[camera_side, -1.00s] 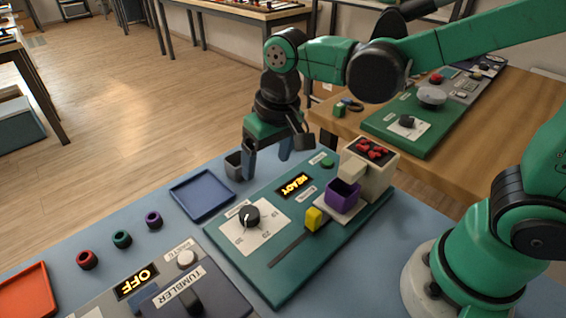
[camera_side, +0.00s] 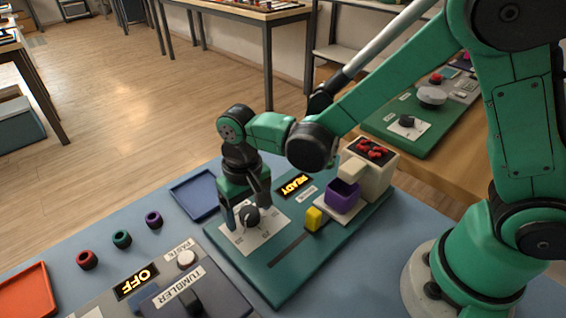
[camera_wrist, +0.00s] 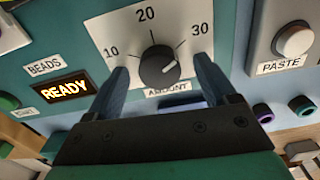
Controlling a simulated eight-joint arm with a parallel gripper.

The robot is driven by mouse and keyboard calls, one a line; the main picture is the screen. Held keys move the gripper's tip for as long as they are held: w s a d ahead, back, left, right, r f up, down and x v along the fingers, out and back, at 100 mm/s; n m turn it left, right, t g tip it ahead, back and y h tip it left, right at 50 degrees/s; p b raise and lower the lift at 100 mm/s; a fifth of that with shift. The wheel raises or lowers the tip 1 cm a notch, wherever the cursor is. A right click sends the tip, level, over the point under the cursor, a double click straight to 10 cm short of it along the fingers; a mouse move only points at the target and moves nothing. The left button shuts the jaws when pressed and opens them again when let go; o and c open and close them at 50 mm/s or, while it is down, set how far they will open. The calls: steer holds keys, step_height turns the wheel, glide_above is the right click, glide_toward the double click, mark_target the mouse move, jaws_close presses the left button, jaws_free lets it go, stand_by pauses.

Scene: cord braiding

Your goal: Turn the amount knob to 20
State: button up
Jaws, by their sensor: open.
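The black amount knob (camera_wrist: 158,66) sits on a white dial plate (camera_wrist: 120,28) marked 10, 20 and 30. Its pale pointer line appears to lie on the side of the 30 mark, away from 20; the exact reading is hard to tell. In the side view the knob (camera_side: 249,215) is partly framed by my fingers. My gripper (camera_side: 246,211) is low over the dial, pointing down. In the wrist view the fingers of my gripper (camera_wrist: 160,66) are open, one on each side of the knob, with gaps between them and it.
The bead station's green panel (camera_side: 272,278) carries a READY display (camera_side: 297,185), a yellow slider tab (camera_side: 314,219) and a purple cup (camera_side: 343,193). A blue tray (camera_side: 195,195) lies behind the dial. The tumbler box (camera_side: 215,298) and paste button (camera_side: 187,259) are nearby.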

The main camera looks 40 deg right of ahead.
jaws_close()
steer(key=shift+n, duration=0.4)
steer(key=n, duration=0.5)
steer(key=shift+n, duration=0.3)
steer(key=n, duration=0.5)
steer(key=shift+n, duration=0.3)
jaws_free()
